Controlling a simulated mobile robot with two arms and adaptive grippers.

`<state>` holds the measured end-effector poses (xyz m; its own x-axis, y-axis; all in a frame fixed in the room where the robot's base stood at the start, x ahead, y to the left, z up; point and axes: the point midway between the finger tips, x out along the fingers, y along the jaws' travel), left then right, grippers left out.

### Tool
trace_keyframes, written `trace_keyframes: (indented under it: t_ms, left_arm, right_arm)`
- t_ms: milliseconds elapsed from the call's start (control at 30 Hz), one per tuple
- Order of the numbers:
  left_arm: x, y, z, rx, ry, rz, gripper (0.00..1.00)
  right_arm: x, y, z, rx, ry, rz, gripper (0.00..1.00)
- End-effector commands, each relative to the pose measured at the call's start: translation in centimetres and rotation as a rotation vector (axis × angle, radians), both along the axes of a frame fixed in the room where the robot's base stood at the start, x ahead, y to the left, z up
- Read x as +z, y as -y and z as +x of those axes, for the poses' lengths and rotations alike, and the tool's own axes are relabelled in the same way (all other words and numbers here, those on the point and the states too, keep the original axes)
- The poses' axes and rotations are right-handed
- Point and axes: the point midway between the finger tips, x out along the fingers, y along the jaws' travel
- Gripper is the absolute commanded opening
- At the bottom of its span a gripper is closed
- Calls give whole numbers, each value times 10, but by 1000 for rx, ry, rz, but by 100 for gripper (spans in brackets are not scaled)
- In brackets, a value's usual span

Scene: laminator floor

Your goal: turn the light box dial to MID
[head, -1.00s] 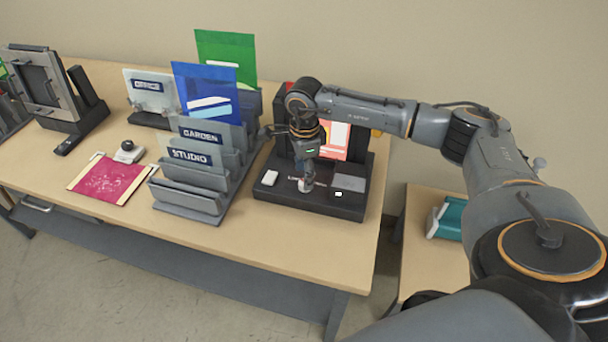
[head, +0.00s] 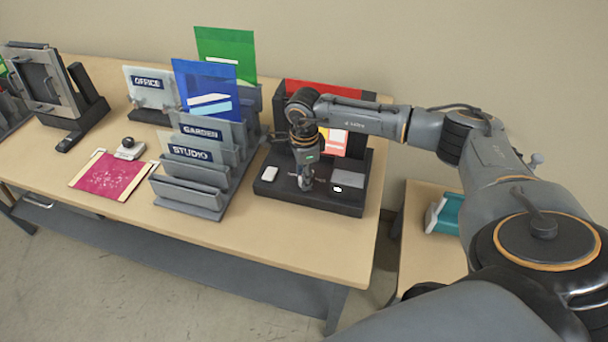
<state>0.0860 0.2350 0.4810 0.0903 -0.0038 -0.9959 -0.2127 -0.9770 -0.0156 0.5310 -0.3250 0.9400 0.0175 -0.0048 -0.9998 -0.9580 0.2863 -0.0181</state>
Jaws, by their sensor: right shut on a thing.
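The light box (head: 325,207) is a black unit with a low base and an upright back, at the right end of the table. A red, salmon and white sheet (head: 335,143) stands against its back. My right gripper (head: 304,184) points down at the middle of the base and is shut on the dial there. The gripper hides most of the dial, and its markings are too small to read. My left gripper is not in view.
A grey rack (head: 190,196) labelled STUDIO and GARDEN stands close left of the light box, holding blue and green sheets. A magenta sheet (head: 108,178) lies further left. A side table (head: 425,262) with a teal object (head: 447,213) is at the right.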

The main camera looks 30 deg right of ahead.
Motion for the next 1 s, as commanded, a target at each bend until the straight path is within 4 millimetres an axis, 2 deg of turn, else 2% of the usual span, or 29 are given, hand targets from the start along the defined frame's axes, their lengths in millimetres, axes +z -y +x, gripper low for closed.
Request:
trace_keyframes:
  t_ms: [367,1000]
  left_arm:
    - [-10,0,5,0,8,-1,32]
    - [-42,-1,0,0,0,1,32]
  right_arm:
    - [-3,0,0,-130,-1,-1,0]
    - [-3,1,1,-706,-2,-2,0]
